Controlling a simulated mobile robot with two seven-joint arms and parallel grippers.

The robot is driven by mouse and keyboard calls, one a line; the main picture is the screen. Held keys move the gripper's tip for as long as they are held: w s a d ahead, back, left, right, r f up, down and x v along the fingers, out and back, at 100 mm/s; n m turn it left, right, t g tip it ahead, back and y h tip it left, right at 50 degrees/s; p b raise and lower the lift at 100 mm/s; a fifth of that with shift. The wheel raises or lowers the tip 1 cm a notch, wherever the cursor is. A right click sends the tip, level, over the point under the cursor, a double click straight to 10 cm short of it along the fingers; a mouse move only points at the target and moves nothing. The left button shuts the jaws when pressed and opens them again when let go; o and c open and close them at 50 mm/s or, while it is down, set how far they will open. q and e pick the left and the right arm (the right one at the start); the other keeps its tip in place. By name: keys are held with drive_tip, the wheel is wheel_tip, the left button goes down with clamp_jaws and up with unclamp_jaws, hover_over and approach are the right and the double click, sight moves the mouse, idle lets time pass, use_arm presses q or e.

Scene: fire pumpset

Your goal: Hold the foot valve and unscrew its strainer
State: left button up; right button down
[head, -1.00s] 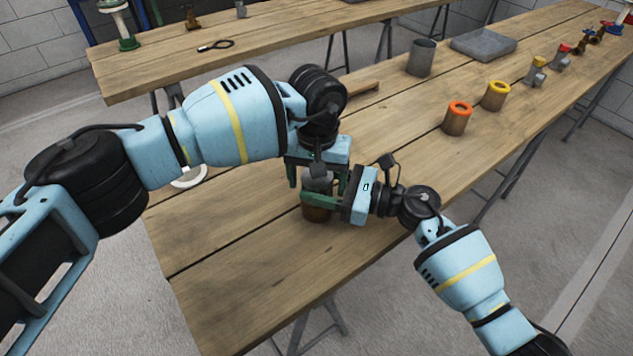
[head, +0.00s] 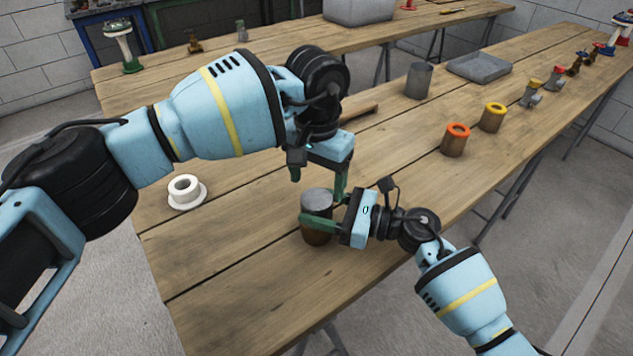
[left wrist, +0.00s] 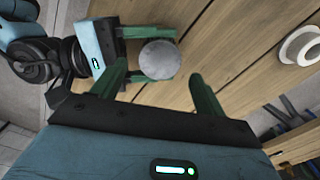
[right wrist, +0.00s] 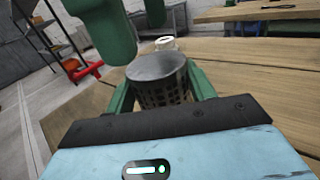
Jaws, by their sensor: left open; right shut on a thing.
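The foot valve (head: 316,236) stands upright on the near table, brown below, with the grey strainer (head: 317,200) on top. The right wrist view shows the perforated wall of the strainer (right wrist: 162,92); the left wrist view shows its round grey end (left wrist: 158,59). My right gripper (head: 318,216) is shut around the valve from the right, its fingers on opposite sides. The exact join between valve and strainer is hidden by a finger. My left gripper (head: 318,180) is open and empty, just above the strainer, fingers pointing down; it also shows in the left wrist view (left wrist: 160,88).
A white flanged piece (head: 186,191) lies at the table's left edge. Orange-topped (head: 455,140) and yellow-topped (head: 492,117) cylinders, a grey cup (head: 419,80) and a grey tray (head: 479,66) stand farther right. The near table front is clear.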

sight(317, 198)
use_arm(q)
drive_tip(key=shift+f, duration=4)
drive_tip(key=shift+c, duration=0.3)
drive_tip(key=c, duration=0.9)
drive_tip(key=n, duration=0.4)
use_arm(e)
drive_tip(key=shift+w+d+f, duration=0.1)
drive_tip(key=shift+d, duration=0.05)
use_arm(q)
drive_tip(key=o, duration=1.1)
drive_tip(key=shift+c, duration=0.2)
drive_tip(key=shift+r, duration=0.1)
